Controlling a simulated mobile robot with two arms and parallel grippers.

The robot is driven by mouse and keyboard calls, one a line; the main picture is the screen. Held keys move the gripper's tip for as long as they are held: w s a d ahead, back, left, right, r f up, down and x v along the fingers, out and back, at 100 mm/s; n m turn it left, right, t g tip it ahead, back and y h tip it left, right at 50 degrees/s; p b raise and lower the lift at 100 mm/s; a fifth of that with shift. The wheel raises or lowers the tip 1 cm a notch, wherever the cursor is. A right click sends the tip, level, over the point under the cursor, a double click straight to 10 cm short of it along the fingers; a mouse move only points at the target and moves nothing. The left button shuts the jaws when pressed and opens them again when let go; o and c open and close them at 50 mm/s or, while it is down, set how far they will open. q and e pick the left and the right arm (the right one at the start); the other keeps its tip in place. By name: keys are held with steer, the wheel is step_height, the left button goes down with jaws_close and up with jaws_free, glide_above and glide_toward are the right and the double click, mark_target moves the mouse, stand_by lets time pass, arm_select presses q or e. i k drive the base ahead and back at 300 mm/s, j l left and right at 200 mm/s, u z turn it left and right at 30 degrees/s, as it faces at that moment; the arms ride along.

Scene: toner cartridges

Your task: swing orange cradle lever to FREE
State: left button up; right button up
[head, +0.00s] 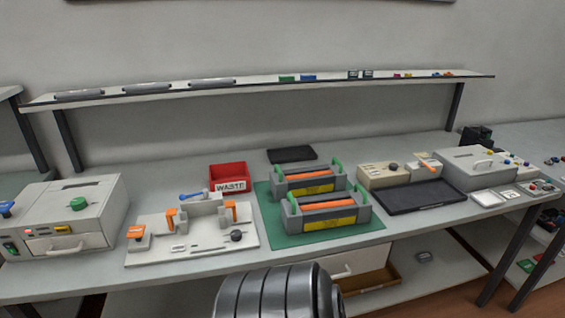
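A white cradle fixture (200,247) lies on the bench left of centre. It carries several orange parts: one at its left end (136,232), an upright one near the middle (171,218) and one on the right (231,210). Which of these is the cradle lever I cannot tell, and no FREE marking is readable. A blue-handled part (190,197) and a dark round knob (236,236) are also on the fixture. Neither of my grippers is in view.
A red WASTE bin (228,177) stands behind the fixture. A green mat (284,239) with two grey-and-orange cartridges is to its right. A white machine (92,208) stands left. A black tray (419,197) and beige box (383,176) with an orange lever (428,162) are farther right.

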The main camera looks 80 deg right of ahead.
mark_target(433, 171)
steer(key=z, duration=3)
